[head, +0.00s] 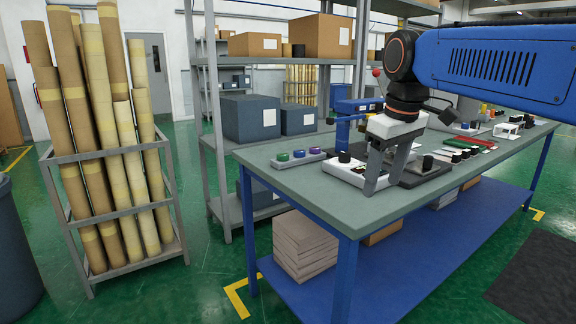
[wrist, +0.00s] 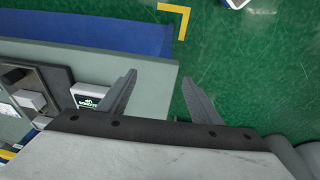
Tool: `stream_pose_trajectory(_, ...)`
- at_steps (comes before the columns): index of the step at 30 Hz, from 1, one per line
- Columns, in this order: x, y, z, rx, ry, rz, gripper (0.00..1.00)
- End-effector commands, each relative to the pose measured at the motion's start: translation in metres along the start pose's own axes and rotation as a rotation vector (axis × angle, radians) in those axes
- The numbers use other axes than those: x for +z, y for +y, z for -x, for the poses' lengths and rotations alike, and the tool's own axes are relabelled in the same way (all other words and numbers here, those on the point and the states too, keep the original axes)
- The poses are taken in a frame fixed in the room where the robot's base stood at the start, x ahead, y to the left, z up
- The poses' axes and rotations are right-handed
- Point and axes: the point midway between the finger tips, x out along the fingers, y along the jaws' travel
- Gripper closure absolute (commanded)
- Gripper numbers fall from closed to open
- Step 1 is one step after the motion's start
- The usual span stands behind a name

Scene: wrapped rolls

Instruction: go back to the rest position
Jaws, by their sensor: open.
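My gripper (head: 383,180) points down over the near part of the grey-green workbench (head: 330,208) in the head view. In the wrist view its two fingers (wrist: 159,82) are spread apart with nothing between them. The gap between them lies over the bench edge (wrist: 157,112) and the green floor. My blue arm reaches in from the upper right in the head view. Part of the bench top behind the gripper is hidden.
A metal rack (head: 122,208) of tall wrapped rolls (head: 97,70) stands at left. Grey shelving (head: 207,90) with boxes stands behind the bench. Small parts and trays crowd the bench top, including coloured round pieces (head: 299,154). Stacked sheets (head: 303,245) lie on the blue lower shelf (head: 375,267).

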Motion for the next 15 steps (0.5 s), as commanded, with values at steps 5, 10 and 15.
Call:
stream_pose_trajectory(5,0.061,-0.007,-0.029,0.025,0.038,-0.126,0.42)
stream_pose_trajectory(10,0.116,-0.017,-0.064,0.046,0.076,-0.244,0.42)
stream_pose_trajectory(15,0.169,-0.030,-0.104,0.067,0.116,-0.362,0.42)
